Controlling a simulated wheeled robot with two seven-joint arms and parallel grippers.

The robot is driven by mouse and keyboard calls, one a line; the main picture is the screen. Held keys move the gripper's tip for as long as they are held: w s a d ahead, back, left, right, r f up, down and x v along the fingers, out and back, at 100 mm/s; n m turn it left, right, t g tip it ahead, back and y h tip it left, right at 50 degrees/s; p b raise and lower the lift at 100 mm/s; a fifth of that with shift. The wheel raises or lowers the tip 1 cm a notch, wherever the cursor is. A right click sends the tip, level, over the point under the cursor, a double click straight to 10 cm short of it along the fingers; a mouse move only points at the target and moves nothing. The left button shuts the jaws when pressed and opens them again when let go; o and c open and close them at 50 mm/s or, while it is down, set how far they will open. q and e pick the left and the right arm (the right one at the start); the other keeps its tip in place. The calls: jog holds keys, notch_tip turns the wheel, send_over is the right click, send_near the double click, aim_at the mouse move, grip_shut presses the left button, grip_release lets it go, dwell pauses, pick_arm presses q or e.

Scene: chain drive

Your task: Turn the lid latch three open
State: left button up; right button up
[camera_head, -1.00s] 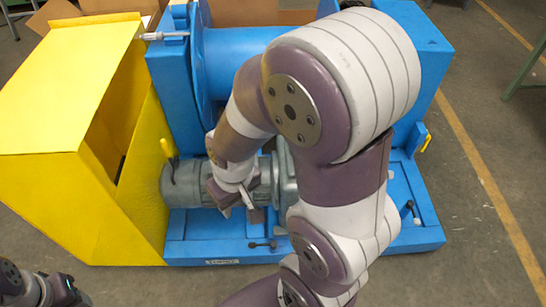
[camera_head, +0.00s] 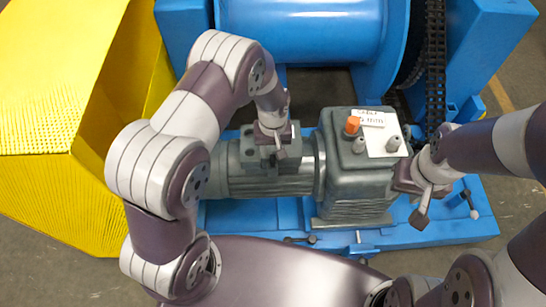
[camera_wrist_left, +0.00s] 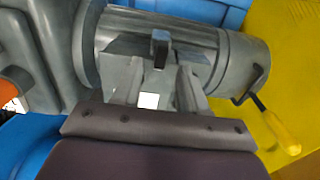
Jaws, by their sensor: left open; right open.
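A grey box with a lid (camera_head: 250,157) sits on top of the grey motor (camera_head: 240,180). A small dark upright latch (camera_wrist_left: 160,45) shows on it in the left wrist view; I cannot tell whether it is number three. My left gripper (camera_head: 277,150) is open over the box. In the left wrist view its fingers (camera_wrist_left: 158,85) are spread, with the latch just beyond their tips, seemingly apart from it. My right gripper (camera_head: 420,195) is open at the right side of the gearbox, its tips partly hidden. The latch is too small to make out in the head view.
The gearbox (camera_head: 355,165) carries an orange cap (camera_head: 352,125) and a white label (camera_head: 385,135). A blue drum (camera_head: 300,30) and a dark chain (camera_head: 436,65) stand behind. A yellow guard (camera_head: 60,120) is at left. A yellow-handled lever (camera_wrist_left: 280,133) sticks out by the motor's end.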

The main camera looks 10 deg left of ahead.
aim_at(271, 157)
pick_arm(q)
notch_tip(271, 157, down, 4)
jog(key=shift+f, duration=0.2)
grip_shut()
jog(key=shift+s+r, duration=0.1)
jog(key=m+p, duration=0.1)
jog(key=m, duration=0.3)
jog(key=shift+a, duration=0.15)
jog(key=m+p, duration=0.1)
jog(key=m, duration=0.3)
jog(key=shift+m, duration=0.3)
jog(key=m, duration=0.4)
jog(key=shift+a+p, duration=0.15)
jog(key=shift+p, duration=0.25)
jog(key=m, duration=0.5)
jog(key=shift+w, duration=0.2)
jog(key=shift+m, duration=0.3)
